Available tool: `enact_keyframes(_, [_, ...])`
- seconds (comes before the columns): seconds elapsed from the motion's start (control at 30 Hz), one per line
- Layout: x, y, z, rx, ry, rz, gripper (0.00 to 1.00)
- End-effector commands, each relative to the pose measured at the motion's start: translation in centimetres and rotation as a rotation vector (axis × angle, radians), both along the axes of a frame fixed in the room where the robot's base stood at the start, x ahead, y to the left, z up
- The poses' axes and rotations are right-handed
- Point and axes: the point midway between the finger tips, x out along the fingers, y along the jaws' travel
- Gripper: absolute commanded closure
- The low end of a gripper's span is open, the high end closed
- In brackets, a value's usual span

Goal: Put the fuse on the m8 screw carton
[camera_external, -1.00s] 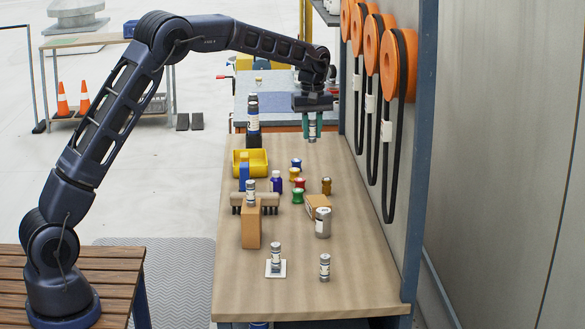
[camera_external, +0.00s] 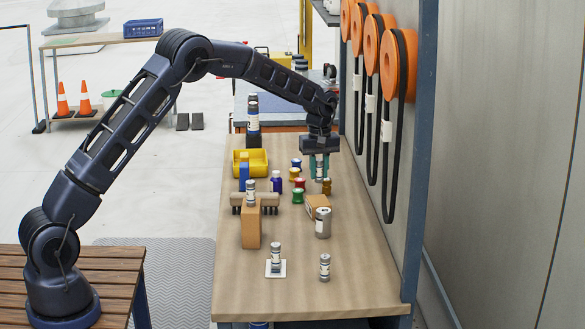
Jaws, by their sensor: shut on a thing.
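My gripper (camera_external: 319,173) has teal fingers and is shut on a fuse (camera_external: 319,168), a small silver and white cylinder held upright. It is over the far right part of the bench, behind a gold bottle. A tall brown carton (camera_external: 251,232) stands nearer the camera, with a similar cylinder (camera_external: 250,193) upright at its top. A smaller brown carton (camera_external: 317,201) lies to its right, partly hidden by a wide silver can (camera_external: 322,223). No print is readable, so I cannot tell which carton is the m8 screw one.
More cylinders stand in front, one on a white square (camera_external: 276,262), one on bare wood (camera_external: 324,267). Small coloured bottles (camera_external: 298,183) crowd the middle. A yellow bin (camera_external: 257,160) and a brush (camera_external: 264,200) are at left. Hose reels (camera_external: 400,65) hang on the right wall.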

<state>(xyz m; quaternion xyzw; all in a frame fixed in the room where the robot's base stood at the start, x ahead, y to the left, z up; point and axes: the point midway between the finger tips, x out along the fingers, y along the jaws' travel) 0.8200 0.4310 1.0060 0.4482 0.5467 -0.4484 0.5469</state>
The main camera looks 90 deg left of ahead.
Motion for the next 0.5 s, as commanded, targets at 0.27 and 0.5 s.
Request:
enact_keyframes(0.27, [0.0,0.0,-1.9,0.000,0.001,0.001,1.00])
enact_keyframes(0.5, [0.0,0.0,-4.9,-0.001,0.002,0.000,1.00])
